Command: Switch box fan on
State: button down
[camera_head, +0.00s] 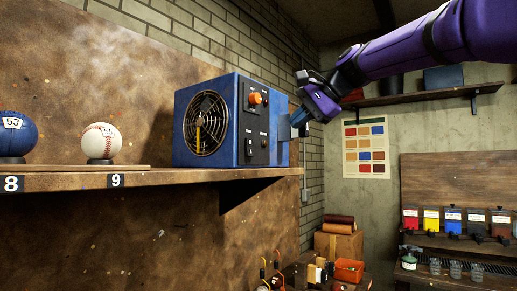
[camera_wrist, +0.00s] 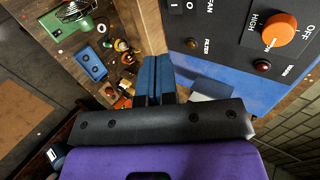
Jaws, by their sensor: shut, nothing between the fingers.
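The blue box fan (camera_head: 237,150) stands on the wall shelf, its round grille facing left. Its black control panel (camera_head: 255,122) carries an orange knob (camera_head: 255,98) and a rocker switch (camera_head: 249,145) low on its left. In the wrist view the orange knob (camera_wrist: 281,30) sits beside the words HIGH and OFF, and the markings FAN, I and O show at the top edge.
A baseball (camera_head: 101,142) and a blue ball (camera_head: 17,134) sit on the shelf (camera_head: 150,180) left of the fan. A brick wall lies behind it. Below are a cluttered bench with an orange bin (camera_head: 349,270) and tools. The space in front of the panel is clear.

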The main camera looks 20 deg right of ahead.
send_near(251, 153)
jog(key=f+x, duration=0.1)
jog(key=x, duration=0.5)
jog(key=shift+w+a+r, duration=0.1)
jog(key=shift+w+a, duration=0.1)
jog(key=shift+w, duration=0.15)
dwell(0.4)
jog(key=shift+w+a, duration=0.15)
